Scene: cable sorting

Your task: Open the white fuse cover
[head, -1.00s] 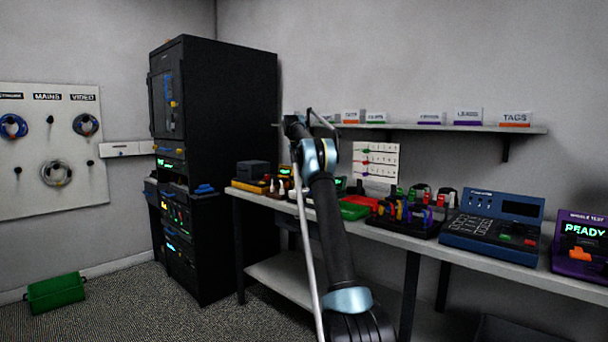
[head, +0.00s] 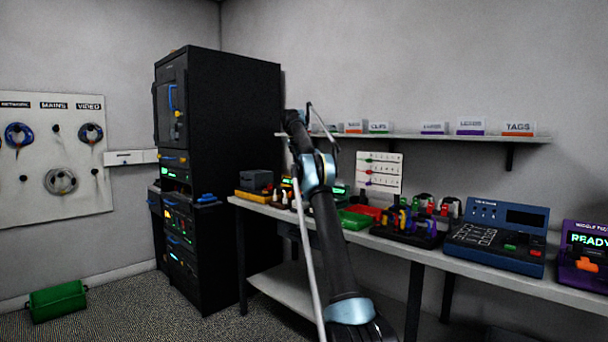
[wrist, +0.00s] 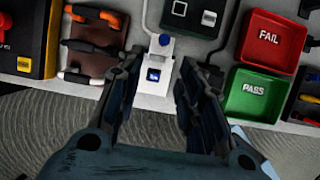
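A small white unit (wrist: 158,58) with a blue square on its front and a blue piece on top lies on the bench between my fingers in the wrist view. It looks like the white fuse cover, but I cannot be sure; its lid edge is too small to make out. My gripper (wrist: 158,85) is open and empty, with one finger on each side of the unit's near end. I see no contact. In the head view my arm reaches over the bench and hides the unit.
Left of the unit is a brown tray (wrist: 88,62) with plugs. Right are a red FAIL tray (wrist: 268,40) and a green PASS tray (wrist: 250,95). A dark box (wrist: 193,15) sits behind. The black rack (head: 235,180) stands at the bench's left end.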

